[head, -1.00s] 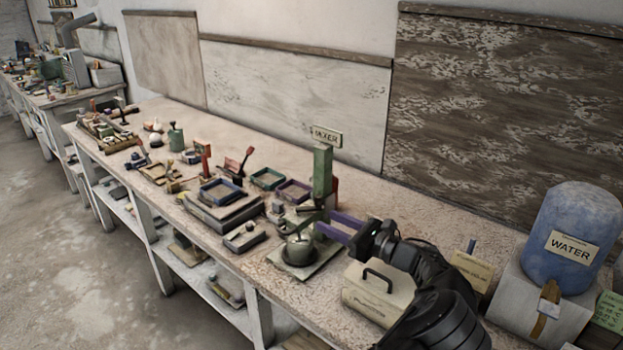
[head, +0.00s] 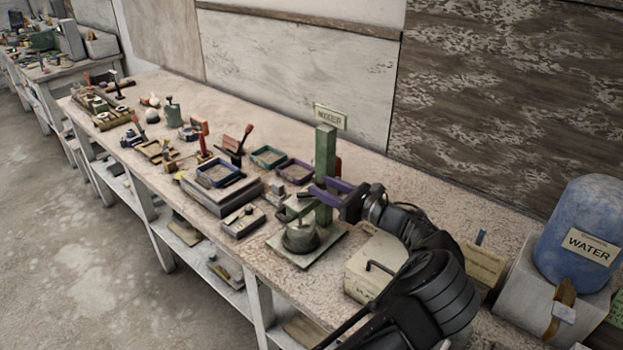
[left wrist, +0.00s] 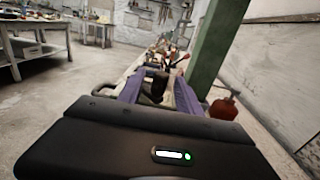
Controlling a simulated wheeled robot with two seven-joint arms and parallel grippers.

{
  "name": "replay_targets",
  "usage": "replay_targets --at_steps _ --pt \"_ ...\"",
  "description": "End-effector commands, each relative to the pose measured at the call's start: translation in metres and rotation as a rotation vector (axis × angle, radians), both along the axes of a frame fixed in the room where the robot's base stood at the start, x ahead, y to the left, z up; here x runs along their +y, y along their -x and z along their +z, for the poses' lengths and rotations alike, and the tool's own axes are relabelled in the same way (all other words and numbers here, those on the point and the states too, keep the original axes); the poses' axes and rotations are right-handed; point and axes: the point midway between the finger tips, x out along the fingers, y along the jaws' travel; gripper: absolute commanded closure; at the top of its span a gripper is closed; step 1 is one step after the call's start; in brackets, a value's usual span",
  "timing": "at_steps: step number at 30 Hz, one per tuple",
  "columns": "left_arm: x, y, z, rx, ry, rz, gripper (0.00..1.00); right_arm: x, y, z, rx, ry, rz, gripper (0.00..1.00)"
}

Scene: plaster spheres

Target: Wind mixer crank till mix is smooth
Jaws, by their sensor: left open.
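The mixer has a green post (head: 325,165) on a flat base plate, with a grey-green pot (head: 300,237) at its foot and a crank arm (head: 291,213) above the pot. The post also rises close by in the left wrist view (left wrist: 213,50). My left gripper (head: 324,187) has purple fingers and is open beside the post, above the pot. In the left wrist view a dark upright grip (left wrist: 155,84) shows between the fingers; I cannot tell whether they touch it. The mix inside the pot cannot be made out. My right gripper is not in view.
A cream box with a black handle (head: 365,277) stands right of the mixer, under my arm. A blue water jug (head: 578,232) sits on a grey block at right. Trays (head: 219,174) and small tools crowd the bench to the left. A red ball (left wrist: 224,108) is beside the post.

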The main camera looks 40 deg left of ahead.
Motion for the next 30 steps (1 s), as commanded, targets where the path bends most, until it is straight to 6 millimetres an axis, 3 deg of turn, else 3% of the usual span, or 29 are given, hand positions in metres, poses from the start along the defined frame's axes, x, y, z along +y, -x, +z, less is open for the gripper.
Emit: replay_targets --at_steps 8,18,30 --pt "0.039 0.003 0.001 0.002 0.0 0.001 0.58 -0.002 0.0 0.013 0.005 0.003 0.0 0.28" --pt "0.043 0.003 0.0 0.0 0.0 0.0 0.58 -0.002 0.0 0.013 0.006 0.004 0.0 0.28" --pt "0.043 0.003 0.0 0.0 0.001 0.0 0.9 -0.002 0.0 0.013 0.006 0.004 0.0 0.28"
